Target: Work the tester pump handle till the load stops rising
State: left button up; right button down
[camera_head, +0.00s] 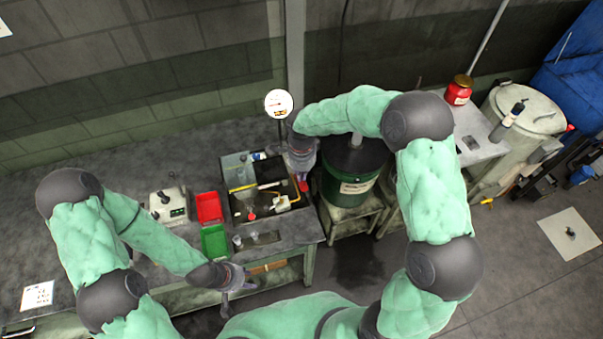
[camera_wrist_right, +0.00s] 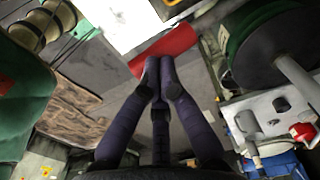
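The tester (camera_head: 238,162) sits in a dark tray on the bench, with yellow and white parts and a round white gauge (camera_head: 278,103) on a post. A red handle grip (camera_head: 303,186) shows just under my right gripper (camera_head: 300,165). In the right wrist view a red cylinder (camera_wrist_right: 178,44), apparently that grip, lies across the fingertips of my right gripper (camera_wrist_right: 158,75). Its fingers are drawn together; the red cylinder shows behind their tips, and I cannot tell whether they touch it. My left gripper (camera_head: 238,281) is empty, fingers apart, near the bench's front edge.
Red (camera_head: 209,207) and green (camera_head: 214,240) bins and a small pale device (camera_head: 170,205) stand left of the tester. A dark green drum (camera_head: 350,185) stands close on the right. A red jar (camera_head: 459,90) is on the side table. The left bench is mostly clear.

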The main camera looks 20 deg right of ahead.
notch_tip(320, 180, down, 10)
jog(key=b, duration=0.8)
jog(key=shift+r, duration=0.2)
dwell(0.6)
jog(key=shift+r, duration=0.1)
jog(key=shift+r+p, duration=2.55)
jog(key=shift+r, duration=2.9)
notch_tip(320, 180, up, 7)
jog(key=p, duration=0.5)
jog(key=shift+f+b, duration=2)
jog(key=shift+f, duration=1.45)
